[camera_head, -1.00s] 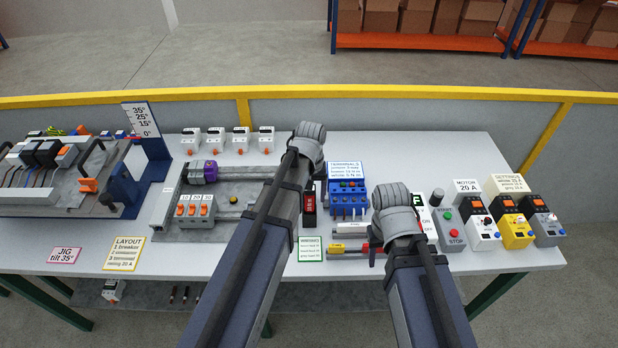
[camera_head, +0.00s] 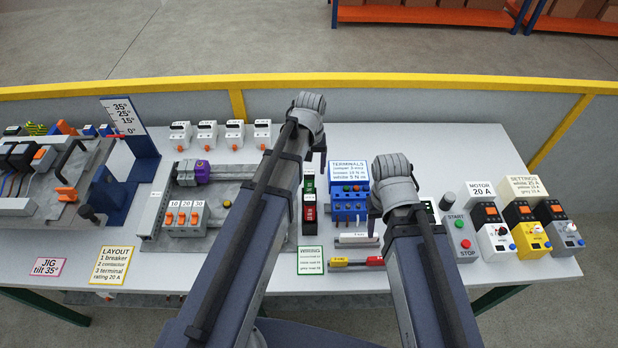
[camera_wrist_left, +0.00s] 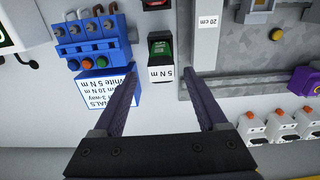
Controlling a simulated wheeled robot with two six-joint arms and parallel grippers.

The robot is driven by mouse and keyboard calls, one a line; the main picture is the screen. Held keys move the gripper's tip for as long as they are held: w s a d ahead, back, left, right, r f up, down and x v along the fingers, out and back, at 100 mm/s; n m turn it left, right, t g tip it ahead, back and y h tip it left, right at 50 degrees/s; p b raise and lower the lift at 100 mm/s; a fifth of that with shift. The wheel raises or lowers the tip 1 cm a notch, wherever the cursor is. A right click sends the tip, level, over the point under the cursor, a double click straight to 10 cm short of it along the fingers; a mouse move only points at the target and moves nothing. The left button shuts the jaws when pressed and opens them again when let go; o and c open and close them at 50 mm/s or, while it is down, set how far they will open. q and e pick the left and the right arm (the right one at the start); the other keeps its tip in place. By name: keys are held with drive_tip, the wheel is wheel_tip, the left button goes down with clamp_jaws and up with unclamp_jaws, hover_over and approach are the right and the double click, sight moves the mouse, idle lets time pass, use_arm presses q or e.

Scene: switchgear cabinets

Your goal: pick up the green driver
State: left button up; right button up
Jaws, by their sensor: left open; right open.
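The green driver (camera_head: 308,184) sits in a dark holder on the table, just behind a red one (camera_head: 309,212). In the left wrist view the green driver (camera_wrist_left: 160,47) stands upright behind a "5 N m" label. My left gripper (camera_head: 315,158) is over the table close to it, open and empty. In the left wrist view my left gripper's fingers (camera_wrist_left: 169,76) point toward the driver, one to each side of its label, not touching it. My right gripper (camera_head: 374,213) is open in front of the blue terminal block; its fingers are mostly hidden by its arm.
The blue terminal block (camera_head: 348,206) with its "TERMINALS" sign (camera_head: 349,173) stands right beside the driver. A grey mounting plate (camera_head: 225,205) with breakers lies to the left. Several motor starters (camera_head: 527,233) stand at the right. A yellow rail (camera_head: 420,82) runs behind the table.

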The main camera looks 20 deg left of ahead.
sight(309, 184)
use_arm(q)
drive_tip(key=shift+f+b, duration=1.35)
drive_tip(key=shift+b, duration=0.05)
drive_tip(key=f+b, duration=0.5)
drive_tip(key=shift+s+f, duration=0.1)
drive_tip(key=shift+s, duration=0.2)
drive_tip(key=shift+c, duration=0.2)
clamp_jaws()
